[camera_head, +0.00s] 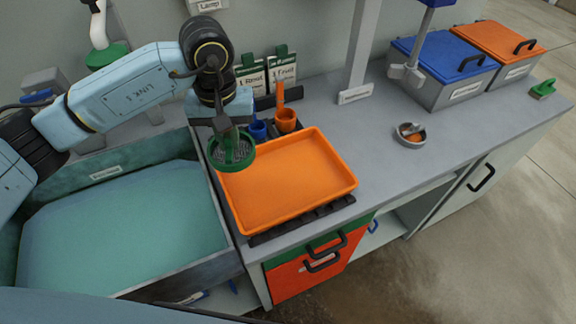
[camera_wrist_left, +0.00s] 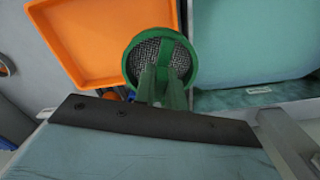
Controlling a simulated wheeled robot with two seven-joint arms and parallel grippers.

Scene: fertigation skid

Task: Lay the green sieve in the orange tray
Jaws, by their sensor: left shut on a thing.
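The green sieve (camera_head: 232,153) is a round green ring with grey mesh. My left gripper (camera_head: 224,124) is shut on its green handle and holds it up, at the back left corner of the orange tray (camera_head: 275,192). How high the sieve is above the tray is hard to tell. My right gripper is not in view.
A teal-lined basin (camera_head: 120,225) is left of the tray. Orange (camera_head: 286,121) and blue (camera_head: 257,130) cups stand behind it, near a grey post (camera_head: 361,50). A small bowl (camera_head: 409,135) and lidded bins (camera_head: 446,70) are to the right.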

